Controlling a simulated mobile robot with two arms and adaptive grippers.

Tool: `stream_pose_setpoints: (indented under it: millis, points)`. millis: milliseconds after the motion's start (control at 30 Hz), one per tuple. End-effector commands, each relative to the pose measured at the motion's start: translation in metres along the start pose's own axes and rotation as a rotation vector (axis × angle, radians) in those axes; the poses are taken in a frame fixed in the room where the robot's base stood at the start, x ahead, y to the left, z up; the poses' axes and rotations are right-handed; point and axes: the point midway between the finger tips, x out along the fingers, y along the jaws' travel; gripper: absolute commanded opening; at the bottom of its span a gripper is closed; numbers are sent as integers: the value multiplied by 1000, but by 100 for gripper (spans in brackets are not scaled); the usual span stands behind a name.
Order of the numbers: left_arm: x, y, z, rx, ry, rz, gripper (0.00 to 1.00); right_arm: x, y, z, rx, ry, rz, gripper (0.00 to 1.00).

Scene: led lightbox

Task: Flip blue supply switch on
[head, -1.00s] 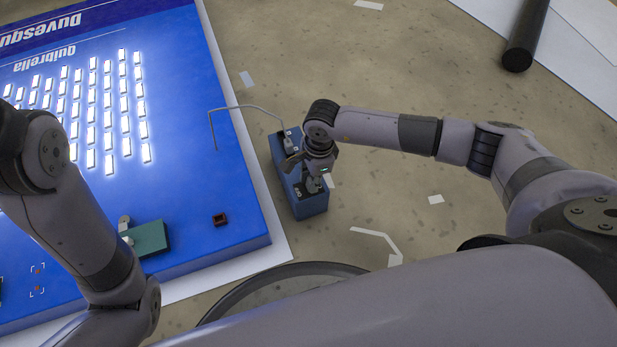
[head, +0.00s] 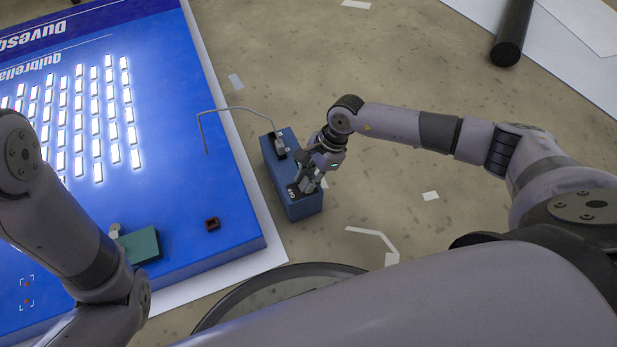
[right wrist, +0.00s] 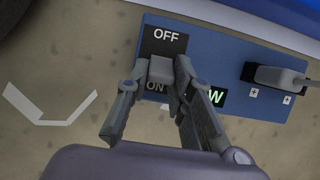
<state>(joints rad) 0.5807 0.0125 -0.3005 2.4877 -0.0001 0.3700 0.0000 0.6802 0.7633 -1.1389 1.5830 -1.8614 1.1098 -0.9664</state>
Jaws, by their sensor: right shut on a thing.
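The blue supply box (head: 298,204) stands on the floor beside the lightbox. In the right wrist view the supply box (right wrist: 225,62) shows a dark plate marked OFF at the top and ON below. A grey switch lever (right wrist: 162,70) sits between these labels. My right gripper (right wrist: 160,77) is shut on the lever, with a finger on each side. It also shows at the box's near end in the head view (head: 307,182). The fingers partly cover the ON label and a green-lit display (right wrist: 216,97).
A grey plug (head: 280,145) with a cable sits at the box's far end. The blue lightbox panel (head: 180,205) lies at left with lit white LEDs. A teal block (head: 140,246) and small dark red cup (head: 212,224) rest on it.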

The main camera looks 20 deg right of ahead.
Motion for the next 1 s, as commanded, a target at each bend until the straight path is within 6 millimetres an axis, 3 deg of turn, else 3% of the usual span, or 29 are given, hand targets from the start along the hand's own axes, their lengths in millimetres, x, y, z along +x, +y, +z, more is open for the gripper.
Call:
stream_pose_setpoints:
  millis: [33,67,367,733,867,1000]
  points:
    - [0,0,0,0,0,-1,0,0,-1,1,0,-2,-2,0]
    - [0,0,0,0,0,-1,0,0,-1,1,0,-2,-2,22]
    - [-1,0,0,-1,-3,-2,0,0,0,0,0,0,-1,42]
    - [-2,-1,0,0,-4,-5,0,-5,-1,0,-1,1,-2,42]
    - [-2,-1,0,0,-4,-4,0,-24,-1,0,-1,1,-3,42]
    - [-2,-1,0,0,-4,-3,0,-55,-1,-1,-1,1,-5,42]
